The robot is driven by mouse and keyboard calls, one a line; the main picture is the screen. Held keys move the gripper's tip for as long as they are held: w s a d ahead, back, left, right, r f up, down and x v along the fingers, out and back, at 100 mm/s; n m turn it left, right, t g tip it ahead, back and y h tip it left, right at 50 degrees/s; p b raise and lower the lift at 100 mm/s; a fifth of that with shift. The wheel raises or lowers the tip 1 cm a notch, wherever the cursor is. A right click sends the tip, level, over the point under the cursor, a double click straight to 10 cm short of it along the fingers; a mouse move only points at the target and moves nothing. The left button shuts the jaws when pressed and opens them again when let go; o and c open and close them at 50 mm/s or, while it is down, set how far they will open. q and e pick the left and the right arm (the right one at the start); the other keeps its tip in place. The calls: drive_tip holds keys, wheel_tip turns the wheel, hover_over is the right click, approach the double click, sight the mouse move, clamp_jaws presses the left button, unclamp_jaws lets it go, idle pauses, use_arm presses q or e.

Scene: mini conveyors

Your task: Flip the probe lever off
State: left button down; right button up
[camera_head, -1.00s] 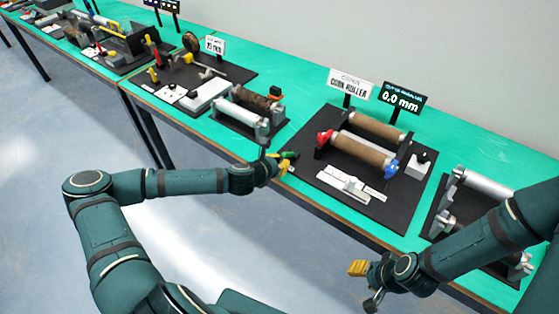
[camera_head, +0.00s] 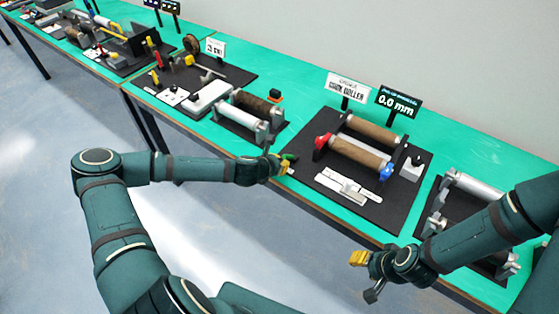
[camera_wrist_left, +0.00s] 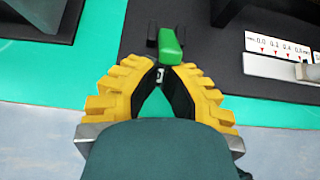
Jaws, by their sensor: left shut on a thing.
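The probe lever, a small green handle on a dark pivot (camera_wrist_left: 172,48), sits at the left edge of the black board of the dual-roller station. It also shows in the head view (camera_head: 289,157), partly covered by my gripper. My left gripper (camera_wrist_left: 159,76) has its yellow fingertips closed together at the near end of the green handle, shut on it. In the head view my left gripper (camera_head: 286,169) is at the table's front edge. My right gripper (camera_head: 359,258) hangs in front of the table, away from the lever; its finger gap cannot be made out.
The board (camera_head: 330,204) carries two brown rollers with red and blue end knobs, and a white scale (camera_head: 346,186). A black display (camera_head: 398,102) reads 0.0 mm. Another roller station (camera_head: 245,116) stands left of the lever.

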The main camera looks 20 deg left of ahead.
use_arm(q)
drive_tip(key=shift+w+d+r+p, duration=0.1)
drive_tip(key=shift+w+r+p, duration=0.25)
drive_tip(key=shift+r+p, duration=0.8)
drive_tip(key=shift+w+d+p, duration=0.1)
drive_tip(key=shift+w+p, duration=0.2)
drive_tip(key=shift+p, duration=0.35)
drive_tip(key=shift+w+d+r, duration=0.15)
drive_tip(key=shift+w+r, duration=0.35)
drive_tip(key=shift+w, duration=0.3)
drive_tip(key=shift+r+p, duration=0.1)
drive_tip(key=shift+p, duration=0.2)
drive_tip(key=shift+s+r+p, duration=0.1)
drive_tip(key=shift+r+p, duration=0.45)
drive_tip(key=shift+r, duration=0.15)
